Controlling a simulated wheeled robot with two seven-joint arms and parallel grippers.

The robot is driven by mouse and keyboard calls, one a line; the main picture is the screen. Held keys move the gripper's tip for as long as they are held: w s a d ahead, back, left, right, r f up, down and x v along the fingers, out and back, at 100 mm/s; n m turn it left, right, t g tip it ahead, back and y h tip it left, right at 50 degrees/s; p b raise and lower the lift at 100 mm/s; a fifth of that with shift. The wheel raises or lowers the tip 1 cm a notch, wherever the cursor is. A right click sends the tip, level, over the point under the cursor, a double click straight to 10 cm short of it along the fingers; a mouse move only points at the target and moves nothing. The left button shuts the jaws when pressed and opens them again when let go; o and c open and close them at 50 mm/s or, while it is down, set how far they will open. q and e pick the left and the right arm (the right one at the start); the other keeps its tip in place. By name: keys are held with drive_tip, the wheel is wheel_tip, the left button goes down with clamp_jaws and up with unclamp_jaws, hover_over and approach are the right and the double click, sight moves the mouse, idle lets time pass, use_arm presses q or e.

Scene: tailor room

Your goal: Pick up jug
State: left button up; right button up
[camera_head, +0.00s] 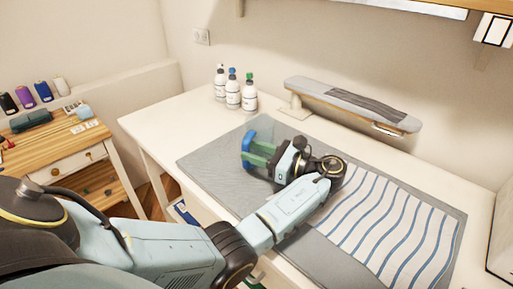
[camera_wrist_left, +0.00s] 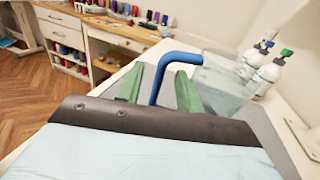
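The jug is clear with a blue handle. In the left wrist view its see-through body (camera_wrist_left: 222,82) stands right of centre, and its blue handle (camera_wrist_left: 161,75) bends down between my finger tips. In the head view the blue handle (camera_head: 248,141) shows at the mat's left part, partly hidden by my gripper; the clear body is hard to make out. My left gripper (camera_head: 262,153) has green fingers, one on each side of the handle in the left wrist view (camera_wrist_left: 162,85). Gaps show beside the handle, so the gripper looks open. My right gripper is out of view.
A grey mat (camera_head: 215,162) lies on the white table (camera_head: 165,120). Several capped white bottles (camera_head: 233,92) stand behind it. A small ironing board (camera_head: 352,103) stands at the back. Striped cloth (camera_head: 385,222) covers the mat's right part. A wooden side table (camera_head: 55,142) is at left.

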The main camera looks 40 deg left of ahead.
use_arm(q)
drive_tip(key=x, duration=0.5)
clamp_jaws()
